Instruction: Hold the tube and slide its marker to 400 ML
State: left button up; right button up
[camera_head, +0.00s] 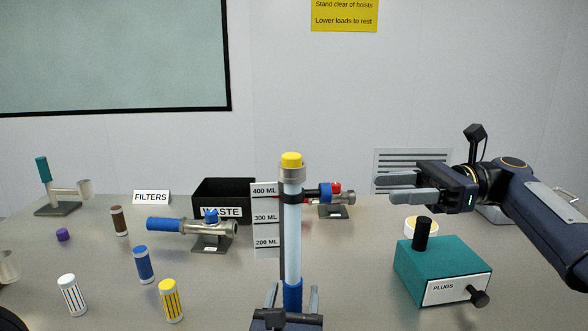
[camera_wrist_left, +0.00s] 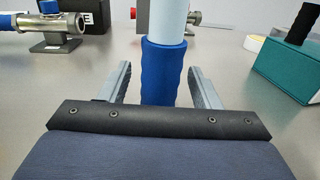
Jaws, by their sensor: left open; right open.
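The tube (camera_head: 293,240) stands upright, pale blue with a yellow cap and a blue grip (camera_head: 292,294) at its lower end. Its dark marker (camera_head: 290,196) is a collar around the upper tube, with a dark piece reaching right; it appears near the 400 ML label on the white scale (camera_head: 265,218). My left gripper (camera_head: 291,298) is open, its fingers on either side of the blue grip. In the left wrist view the grip (camera_wrist_left: 164,75) stands between the fingers with gaps on both sides. My right gripper (camera_head: 382,188) is open and empty, to the marker's right.
A teal PLUGS box (camera_head: 440,265) stands at the right, below my right arm. A blue-handled valve (camera_head: 208,232) and several filters, including a yellow one (camera_head: 171,300), lie left of the tube. The black WASTE bin (camera_head: 225,189) is behind.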

pick_arm(q)
jog(key=s, duration=0.3)
jog(key=s+a, duration=0.1)
jog(key=s, duration=0.6)
jog(key=shift+s+a, duration=0.15)
jog(key=shift+s, duration=0.1)
pick_arm(e)
jog(key=shift+s, duration=0.15)
